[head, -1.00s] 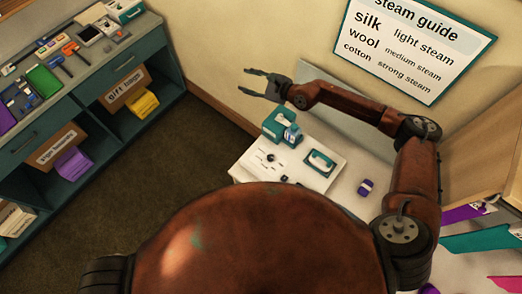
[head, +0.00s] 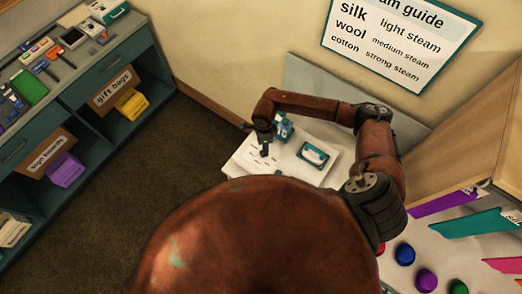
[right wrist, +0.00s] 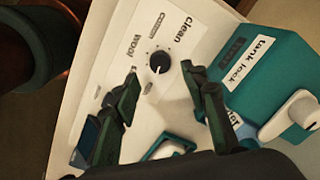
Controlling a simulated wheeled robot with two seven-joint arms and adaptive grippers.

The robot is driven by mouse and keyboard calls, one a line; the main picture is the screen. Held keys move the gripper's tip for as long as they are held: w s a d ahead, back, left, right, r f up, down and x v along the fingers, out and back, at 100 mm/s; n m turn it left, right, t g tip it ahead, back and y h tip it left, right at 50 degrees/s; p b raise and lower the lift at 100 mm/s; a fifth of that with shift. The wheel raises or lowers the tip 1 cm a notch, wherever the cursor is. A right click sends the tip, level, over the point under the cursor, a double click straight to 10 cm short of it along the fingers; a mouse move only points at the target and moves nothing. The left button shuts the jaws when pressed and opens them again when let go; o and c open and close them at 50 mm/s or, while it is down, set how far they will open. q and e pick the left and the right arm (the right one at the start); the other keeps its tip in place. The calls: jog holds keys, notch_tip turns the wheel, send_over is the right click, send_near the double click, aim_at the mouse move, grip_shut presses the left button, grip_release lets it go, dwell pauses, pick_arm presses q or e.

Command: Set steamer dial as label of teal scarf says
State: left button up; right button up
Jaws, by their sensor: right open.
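The steamer panel (head: 238,166) is a white board by the wall. Its black round dial (right wrist: 159,63) shows in the right wrist view, with labels around it reading "Clean", "Wool" and a small one that looks like "cotton". A pale mark shows on the dial's lower side. My right gripper (right wrist: 168,98) is open and empty, its fingers pointing at the panel with the dial ahead between them. In the head view the right gripper (head: 264,150) is above the panel. The teal scarf (head: 475,223) lies at the right; its label is cut off and unreadable. My left gripper is out of view.
A steam guide (head: 400,40) on the wall pairs silk with light, wool with medium and cotton with strong steam. A teal tank block (right wrist: 270,75) labelled "tank lock" stands right beside the dial. A teal-framed tray (head: 313,155) and several coloured round items (head: 405,254) are nearby.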

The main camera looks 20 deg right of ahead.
jog(key=shift+a+f+p, duration=0.1)
jog(key=shift+f+p, duration=0.4)
jog(key=shift+f, duration=2)
jog(key=shift+c, duration=0.7)
grip_shut()
